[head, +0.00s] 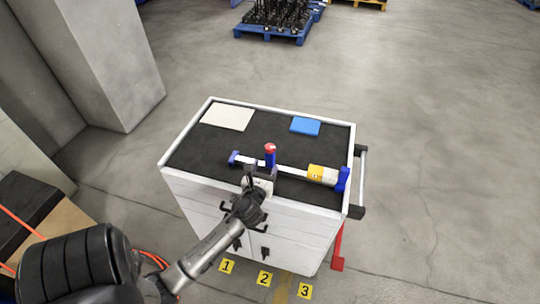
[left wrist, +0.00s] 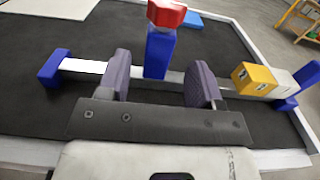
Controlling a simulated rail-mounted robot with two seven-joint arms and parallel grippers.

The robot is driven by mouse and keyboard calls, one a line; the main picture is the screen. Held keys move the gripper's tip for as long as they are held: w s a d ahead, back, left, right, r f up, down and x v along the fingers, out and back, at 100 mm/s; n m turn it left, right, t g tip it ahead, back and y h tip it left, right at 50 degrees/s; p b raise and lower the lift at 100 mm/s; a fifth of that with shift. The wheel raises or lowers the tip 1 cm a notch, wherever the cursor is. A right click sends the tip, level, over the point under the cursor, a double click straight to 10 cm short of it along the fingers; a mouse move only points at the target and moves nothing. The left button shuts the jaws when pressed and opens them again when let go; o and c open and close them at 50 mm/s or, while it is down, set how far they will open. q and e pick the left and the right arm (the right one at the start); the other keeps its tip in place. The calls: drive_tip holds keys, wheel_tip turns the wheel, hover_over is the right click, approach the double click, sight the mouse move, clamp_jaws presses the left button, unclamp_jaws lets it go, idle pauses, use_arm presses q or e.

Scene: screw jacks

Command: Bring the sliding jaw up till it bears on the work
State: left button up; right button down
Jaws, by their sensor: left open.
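A bar clamp lies across the black top of a white cart. Its pale bar (head: 292,171) has a blue stop (left wrist: 54,68) at the left end and a blue fixed jaw (head: 342,179) at the right end. The blue sliding jaw (left wrist: 160,54) with a red top (head: 270,148) stands upright mid-bar. The work, a yellow and white block (head: 322,175), sits beside the fixed jaw. A clear stretch of bar separates it from the sliding jaw. My left gripper (left wrist: 161,80) is open, its fingers on either side of the sliding jaw, with visible gaps. My right gripper is not in view.
A pale sheet (head: 228,117) and a blue block (head: 305,126) lie toward the back of the cart top. The cart's raised white rim (head: 290,110) surrounds the black surface. A handle (head: 361,178) sticks out on the right side.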

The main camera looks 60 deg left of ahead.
sight(269, 158)
use_arm(q)
drive_tip(key=shift+x, duration=2.95)
drive_tip(key=shift+c, duration=0.3)
clamp_jaws()
